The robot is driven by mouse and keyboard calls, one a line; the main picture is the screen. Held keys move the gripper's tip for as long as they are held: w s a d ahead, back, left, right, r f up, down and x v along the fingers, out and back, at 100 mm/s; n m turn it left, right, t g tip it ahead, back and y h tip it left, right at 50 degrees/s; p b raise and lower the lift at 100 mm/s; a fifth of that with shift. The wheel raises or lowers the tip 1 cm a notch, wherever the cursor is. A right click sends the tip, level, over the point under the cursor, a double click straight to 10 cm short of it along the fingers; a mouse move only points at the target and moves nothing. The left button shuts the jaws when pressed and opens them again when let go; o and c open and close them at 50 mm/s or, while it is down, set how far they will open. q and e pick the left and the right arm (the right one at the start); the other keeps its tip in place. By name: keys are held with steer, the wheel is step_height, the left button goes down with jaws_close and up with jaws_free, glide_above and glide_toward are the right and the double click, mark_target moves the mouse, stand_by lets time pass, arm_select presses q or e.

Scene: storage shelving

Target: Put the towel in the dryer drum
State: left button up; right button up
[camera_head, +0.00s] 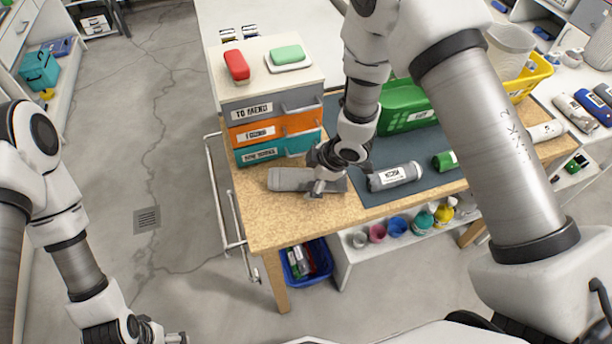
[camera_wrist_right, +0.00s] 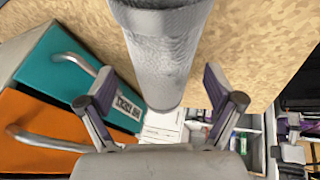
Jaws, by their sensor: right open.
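A grey rolled towel (camera_head: 288,179) lies on the cork-coloured tabletop, in front of the drawer unit. My right gripper (camera_head: 322,188) is over its right part and hides some of it. In the right wrist view the grey roll (camera_wrist_right: 165,50) extends between the spread fingers of my right gripper (camera_wrist_right: 160,88), which is open. A second grey roll with a white label (camera_head: 395,176) lies to the right on a dark mat. My left gripper (camera_head: 176,338) is at the bottom edge, partly cut off, its jaws unclear. I cannot make out a dryer drum.
A drawer unit (camera_head: 272,128) with grey, orange and teal drawers stands behind the roll, red and green items on top. A green basket (camera_head: 405,108) is on the mat (camera_head: 377,199). Cups and bottles stand on a lower shelf.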

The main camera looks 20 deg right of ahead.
steer(key=shift+w+a+f, duration=0.2)
steer(key=shift+w+f, duration=0.15)
steer(key=shift+f, duration=0.1)
steer(key=shift+s+d+r, duration=0.1)
steer(key=shift+s+d, duration=0.05)
steer(key=shift+s, duration=0.05)
steer(key=shift+s+d+r, duration=0.1)
steer(key=shift+s, duration=0.05)
steer(key=c, duration=1.4)
